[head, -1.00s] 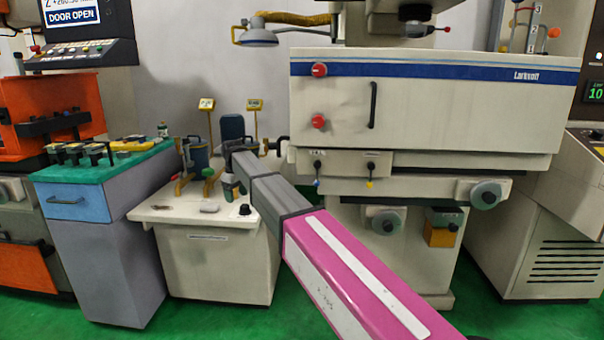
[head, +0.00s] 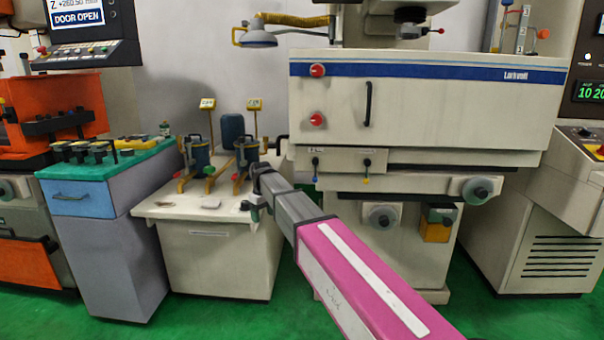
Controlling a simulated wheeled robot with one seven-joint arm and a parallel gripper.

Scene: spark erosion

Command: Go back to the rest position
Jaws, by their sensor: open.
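My arm is pink and grey and reaches from the lower right toward the white bench (head: 215,258). My gripper (head: 254,216) is at its far end, small in the picture, over the bench's right edge. It is open, with nothing seen between its fingers. Two dark blue cylinders on yellow-footed stands, a left one (head: 200,157) and a right one (head: 246,155), stand on the bench behind my gripper and apart from it.
A large white machine (head: 425,110) with a blue stripe stands right of the bench. A blue-grey cabinet (head: 100,245) with a green top holding several black tools is on the left. Green floor (head: 200,312) lies clear in front.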

